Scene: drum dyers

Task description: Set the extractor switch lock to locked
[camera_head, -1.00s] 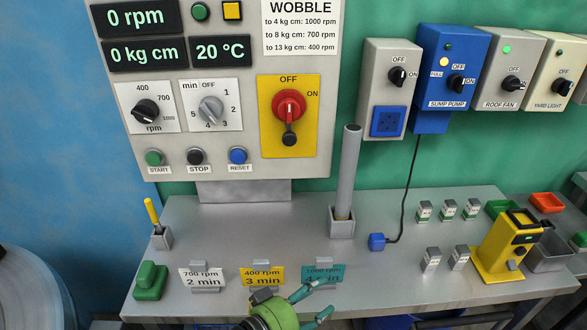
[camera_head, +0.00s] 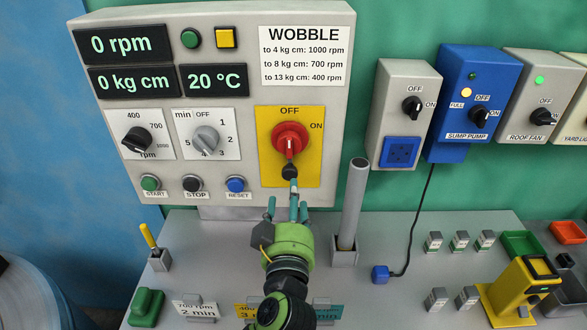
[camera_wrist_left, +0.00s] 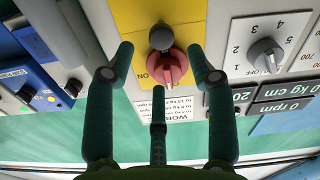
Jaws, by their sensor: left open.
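A red rotary switch (camera_head: 290,137) sits on a yellow plate (camera_head: 264,160) marked OFF at the top and ON at the right. No label reading "extractor" is legible. A black rounded piece (camera_head: 290,171), perhaps the lock, sits below the red knob. In the wrist view, turned upside down, the red switch (camera_wrist_left: 172,68) and black piece (camera_wrist_left: 162,38) show beyond the fingers. My left gripper (camera_head: 287,198) is open and empty, its fingers spread just below the black piece; the wrist view shows them too (camera_wrist_left: 160,65). I cannot tell whether a fingertip touches. My right gripper is out of view.
START, STOP and RESET buttons (camera_head: 236,184) lie left of the yellow plate. A grey upright tube (camera_head: 354,200) stands close right of my gripper. Switch boxes, including the sump pump (camera_head: 464,95), hang further right. Signs stand at the bench front.

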